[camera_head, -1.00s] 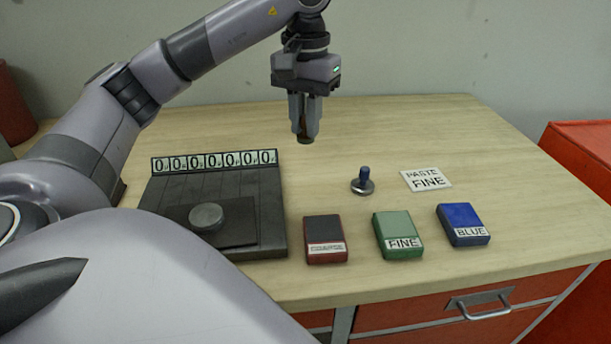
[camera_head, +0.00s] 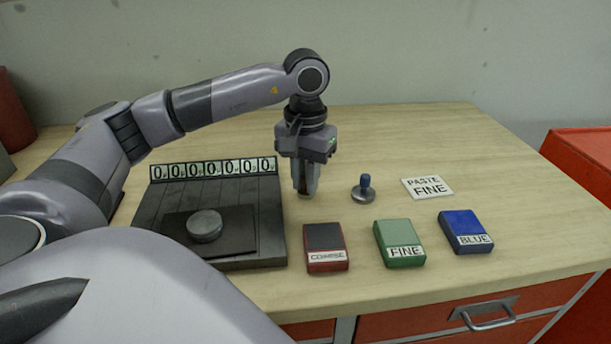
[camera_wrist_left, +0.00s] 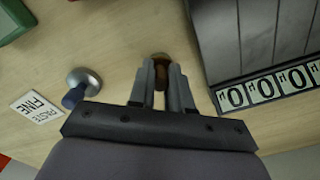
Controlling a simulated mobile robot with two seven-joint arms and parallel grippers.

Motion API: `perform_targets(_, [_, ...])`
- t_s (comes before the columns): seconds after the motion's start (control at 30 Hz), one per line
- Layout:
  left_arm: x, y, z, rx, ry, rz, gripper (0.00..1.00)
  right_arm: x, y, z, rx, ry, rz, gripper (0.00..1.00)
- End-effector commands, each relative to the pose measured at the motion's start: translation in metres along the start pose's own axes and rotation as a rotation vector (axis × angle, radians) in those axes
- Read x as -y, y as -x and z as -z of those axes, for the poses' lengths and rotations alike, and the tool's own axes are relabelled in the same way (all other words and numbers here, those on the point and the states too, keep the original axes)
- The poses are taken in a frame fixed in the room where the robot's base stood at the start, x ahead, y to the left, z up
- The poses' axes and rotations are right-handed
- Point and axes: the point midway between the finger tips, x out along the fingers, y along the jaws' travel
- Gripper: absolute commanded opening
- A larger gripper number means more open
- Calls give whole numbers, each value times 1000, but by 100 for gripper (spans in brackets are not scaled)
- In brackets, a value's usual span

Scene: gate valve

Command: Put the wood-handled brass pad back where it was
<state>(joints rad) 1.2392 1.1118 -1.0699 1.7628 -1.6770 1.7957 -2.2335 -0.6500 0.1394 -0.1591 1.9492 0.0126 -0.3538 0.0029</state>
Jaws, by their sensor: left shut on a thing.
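My left gripper (camera_head: 305,182) points down, shut on the wood-handled brass pad (camera_head: 305,194), just right of the dark slotted board. In the left wrist view the fingers (camera_wrist_left: 163,85) close around the pad's brown handle (camera_wrist_left: 161,56). The fingers mostly hide the pad. Its lower end is at or very near the table top; I cannot tell whether it touches. A similar blue-handled pad (camera_head: 364,188) stands upright to the right, and it also shows in the left wrist view (camera_wrist_left: 80,88). My right gripper is not in view.
The dark board (camera_head: 272,215) with a row of number tags holds a round grey metal disc (camera_head: 205,225) on a dark plate. A PASTE FINE card (camera_head: 427,187) lies right. The table's back is clear.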

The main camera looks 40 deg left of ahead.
Motion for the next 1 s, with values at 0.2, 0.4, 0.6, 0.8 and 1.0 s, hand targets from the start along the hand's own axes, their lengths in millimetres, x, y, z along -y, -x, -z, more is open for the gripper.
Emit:
perform_targets(0.2, [0, -3, 0, 0, 0, 0, 41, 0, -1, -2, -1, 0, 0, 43])
perform_targets(0.4, [0, -3, 0, 1, 0, 0, 44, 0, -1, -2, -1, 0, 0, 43])
perform_targets(0.6, [0, 2, 0, 0, 0, 0, 44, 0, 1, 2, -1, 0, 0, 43])
perform_targets(0.8, [-1, 35, 1, -5, 0, -3, 44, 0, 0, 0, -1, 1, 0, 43])
perform_targets(1.0, [-1, 84, 1, -5, 1, -2, 44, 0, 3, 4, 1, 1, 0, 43])
